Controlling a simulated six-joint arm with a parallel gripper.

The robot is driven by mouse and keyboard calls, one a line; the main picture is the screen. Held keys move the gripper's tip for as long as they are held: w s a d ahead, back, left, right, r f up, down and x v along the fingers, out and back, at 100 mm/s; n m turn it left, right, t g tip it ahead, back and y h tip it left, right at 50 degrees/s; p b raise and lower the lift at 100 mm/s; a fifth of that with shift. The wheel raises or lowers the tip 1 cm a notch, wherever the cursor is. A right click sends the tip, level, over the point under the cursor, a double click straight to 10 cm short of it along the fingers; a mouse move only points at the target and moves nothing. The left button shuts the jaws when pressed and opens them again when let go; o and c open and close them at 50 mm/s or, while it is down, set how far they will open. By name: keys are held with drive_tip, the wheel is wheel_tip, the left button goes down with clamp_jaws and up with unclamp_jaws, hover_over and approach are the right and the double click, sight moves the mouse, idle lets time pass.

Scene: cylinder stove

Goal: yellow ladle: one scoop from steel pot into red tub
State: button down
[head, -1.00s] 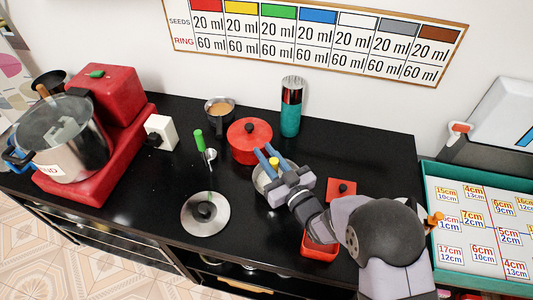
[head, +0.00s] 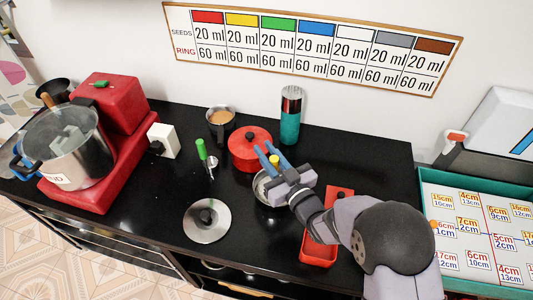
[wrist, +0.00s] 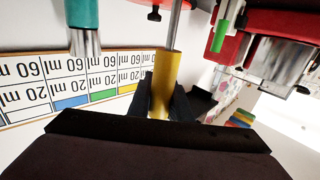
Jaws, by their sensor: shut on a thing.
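My gripper (head: 275,158) is shut on the yellow ladle (head: 274,160), above the steel pot. In the wrist view the ladle's yellow handle (wrist: 165,85) sits between the dark fingers (wrist: 163,100), with a grey metal stem running beyond it. The ladle's bowl is hidden, so I cannot tell whether it is inside the pot or what it holds. The open red tub (head: 317,254) is at the counter's front, right of the pot and partly behind my arm.
A red lidded pot (head: 243,158) stands just behind the steel pot. A steel lid (head: 207,222) lies left of it, and a teal bottle (head: 290,125) stands behind.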

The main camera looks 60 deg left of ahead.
wheel_tip(320, 180, up, 6)
drive_tip(key=p, duration=0.3)
drive_tip(key=shift+r, duration=0.15)
idle(0.8)
